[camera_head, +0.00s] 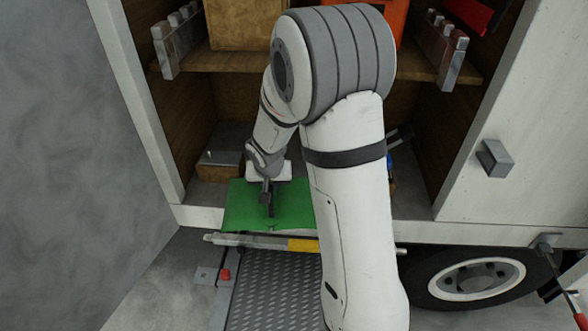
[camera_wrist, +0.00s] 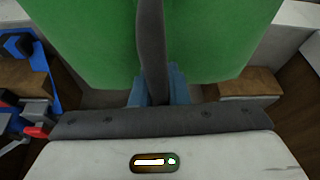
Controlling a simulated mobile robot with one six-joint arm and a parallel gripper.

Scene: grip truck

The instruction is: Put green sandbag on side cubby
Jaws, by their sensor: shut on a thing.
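The green sandbag (camera_head: 245,205) lies at the front edge of the lower compartment of the truck's side cubby (camera_head: 222,140). My arm hides its right part in the head view. My gripper (camera_head: 268,208) is over the sandbag and shut on its dark handle strap. In the wrist view the sandbag (camera_wrist: 90,40) fills the upper middle, with the grey strap (camera_wrist: 151,45) running down between the fingers (camera_wrist: 158,90). I cannot tell whether the sandbag rests on the cubby floor or hangs just above it.
Wooden blocks stand in the cubby on either side, one at the left (camera_head: 220,158). Blue and red tools (camera_wrist: 30,90) show at the left in the wrist view. A shelf (camera_head: 235,62) holding boxes is above. A metal step (camera_head: 272,290) and wheel (camera_head: 468,278) are below.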

